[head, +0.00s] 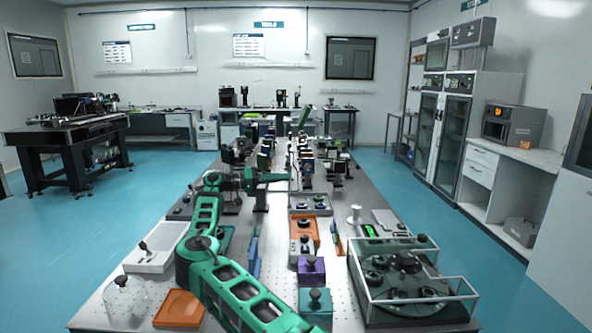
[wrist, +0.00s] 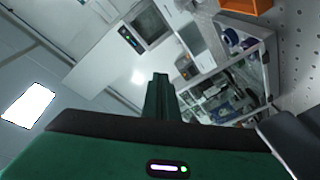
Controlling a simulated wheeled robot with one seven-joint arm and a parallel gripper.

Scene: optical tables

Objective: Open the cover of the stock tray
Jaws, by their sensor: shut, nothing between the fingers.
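A dark green tray (head: 376,318) holding round black parts stands at the near right of the table in the head view. A clear cover with pale edges (head: 424,300) appears to sit down over it. I take this to be the stock tray. A black knob (head: 421,239) shows at its far side. My gripper (head: 288,177) is over the middle of the table, well to the far left of the tray and apart from it. In the wrist view its green fingers (wrist: 160,77) are together with nothing between them. The tray cannot be made out in the wrist view.
The long perforated table (head: 275,285) is crowded. A purple block (head: 311,271), a teal block (head: 315,308) and an orange tray (head: 305,229) stand left of the covered tray. A white tray (head: 150,262) and clear dome (head: 125,297) are at the near left.

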